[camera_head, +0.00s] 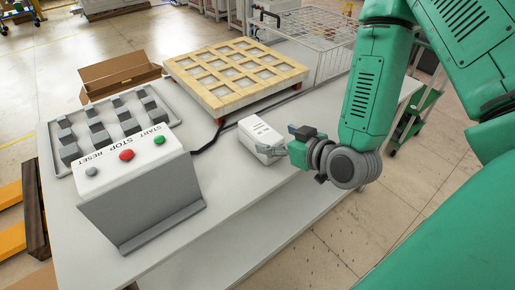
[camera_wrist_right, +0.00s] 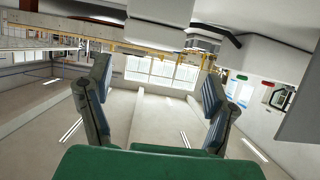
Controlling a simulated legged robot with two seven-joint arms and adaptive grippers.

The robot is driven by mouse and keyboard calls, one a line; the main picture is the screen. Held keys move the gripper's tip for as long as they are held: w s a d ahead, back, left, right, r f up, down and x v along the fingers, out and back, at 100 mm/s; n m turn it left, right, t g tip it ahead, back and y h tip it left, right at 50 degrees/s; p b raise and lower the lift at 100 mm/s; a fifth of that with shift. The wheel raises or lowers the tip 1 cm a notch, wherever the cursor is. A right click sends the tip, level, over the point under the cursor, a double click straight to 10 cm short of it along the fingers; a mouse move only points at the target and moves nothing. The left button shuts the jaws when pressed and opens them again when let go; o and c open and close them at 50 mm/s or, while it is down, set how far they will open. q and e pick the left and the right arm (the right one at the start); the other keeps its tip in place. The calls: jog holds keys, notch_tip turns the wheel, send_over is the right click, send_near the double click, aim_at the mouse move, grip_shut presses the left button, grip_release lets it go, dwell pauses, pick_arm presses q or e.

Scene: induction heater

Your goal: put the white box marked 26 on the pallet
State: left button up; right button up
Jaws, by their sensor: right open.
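A white box (camera_head: 259,135) with small dark print on its top lies on the grey table, right of the control box; the number cannot be read. A pale wooden pallet-like frame (camera_head: 213,101) with a grid of square recesses sits behind it on the table. My right gripper (camera_head: 283,142) is at the box's right end, low over the table. Its two fingers are spread and hold nothing in the right wrist view (camera_wrist_right: 156,80). Whether a finger touches the box cannot be told. A white block, likely this box (camera_wrist_right: 158,12), shows beyond the fingers at the top there. My left gripper is not in view.
A control box (camera_head: 140,180) with RESET, STOP and START buttons stands at the table's front left. Behind it are a grey tray of dark blocks (camera_head: 60,160) and an open cardboard box (camera_head: 120,73). A wire basket (camera_head: 312,45) stands at the back right. The front right table is clear.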

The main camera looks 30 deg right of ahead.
aim_at(260, 133)
jog(key=w+f+b, duration=0.1)
jog(key=b, duration=0.1)
jog(key=w+d+f+b, duration=0.1)
jog(key=w+b, duration=0.1)
jog(key=shift+w+d, duration=0.25)
jog(key=w, duration=0.1)
jog(key=w+a+f+b, duration=0.1)
jog(key=w, duration=0.1)
jog(key=w+f, duration=0.1)
jog(key=shift+w+a, duration=0.15)
jog(key=shift+a, duration=0.15)
jog(key=shift+w, duration=0.2)
jog(key=shift+d, duration=0.35)
jog(key=shift+d+f, duration=0.1)
jog(key=c, duration=0.3)
jog(key=shift+s, duration=0.15)
jog(key=c, duration=1.2)
jog(key=shift+a, duration=0.25)
